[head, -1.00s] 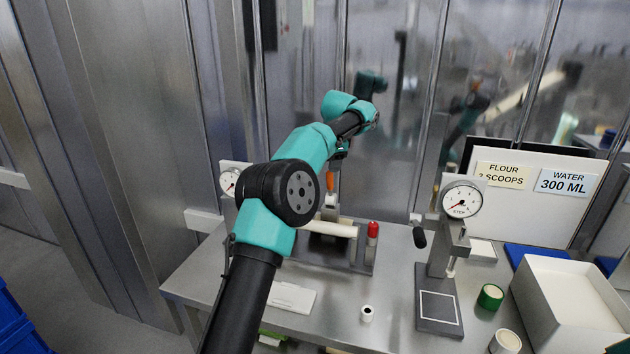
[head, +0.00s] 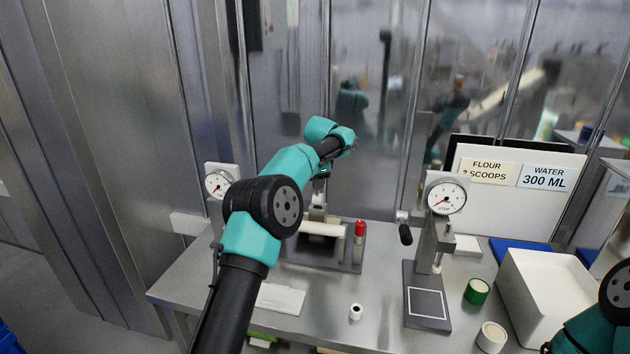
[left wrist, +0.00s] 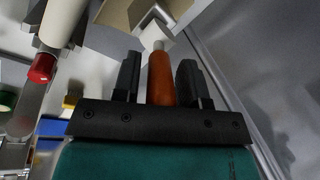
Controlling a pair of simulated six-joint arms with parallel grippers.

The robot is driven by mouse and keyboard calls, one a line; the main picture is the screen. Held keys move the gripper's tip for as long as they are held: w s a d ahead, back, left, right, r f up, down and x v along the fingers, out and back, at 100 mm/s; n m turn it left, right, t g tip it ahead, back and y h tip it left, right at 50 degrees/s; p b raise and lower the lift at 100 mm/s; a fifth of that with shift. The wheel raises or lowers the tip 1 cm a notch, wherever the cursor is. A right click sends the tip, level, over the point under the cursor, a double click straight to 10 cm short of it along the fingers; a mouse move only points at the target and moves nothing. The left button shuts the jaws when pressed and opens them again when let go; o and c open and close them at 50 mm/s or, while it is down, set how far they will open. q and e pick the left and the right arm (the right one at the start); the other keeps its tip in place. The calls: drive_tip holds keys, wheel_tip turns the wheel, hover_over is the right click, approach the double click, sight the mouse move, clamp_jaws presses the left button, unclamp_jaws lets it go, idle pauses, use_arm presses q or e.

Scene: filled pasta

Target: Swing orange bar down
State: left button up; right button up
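The orange bar (left wrist: 160,78) lies between the two fingers of my left gripper (left wrist: 158,75) in the left wrist view. A gap shows on its left side, and its right side is very near the other finger. A pale block (left wrist: 155,36) is at its far end. In the head view my left gripper (head: 321,184) is above the press-like stand (head: 345,258) at the back of the table, and the orange bar is hidden there. My right arm shows only at the lower right corner of the head view; its gripper is out of frame.
A white roller (head: 322,229) and red-topped post (head: 360,229) are on the stand. A dial gauge stand (head: 427,294), green-sided roll (head: 477,291) and white bin (head: 558,284) are to the right. A small white roll (head: 355,312) sits in front, with bare table around it.

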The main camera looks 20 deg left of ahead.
use_arm(q)
clamp_jaws()
drive_tip(key=shift+s+t, duration=0.25)
drive_tip(key=shift+t, duration=0.05)
idle(0.5)
drive_tip(key=shift+s+d+f+t+y, duration=0.15)
drive_tip(key=shift+s+f+t, duration=0.45)
drive_tip(key=shift+t, duration=0.4)
drive_tip(key=shift+s+f+t+y, duration=0.2)
drive_tip(key=shift+s+f+t, duration=0.25)
drive_tip(key=shift+s+t, duration=0.45)
drive_tip(key=shift+s+d+f+t+y, duration=0.15)
drive_tip(key=shift+s+f+t, duration=0.4)
drive_tip(key=shift+t, duration=0.55)
drive_tip(key=shift+s, duration=0.1)
drive_tip(key=shift+o, duration=1.3)
unclamp_jaws()
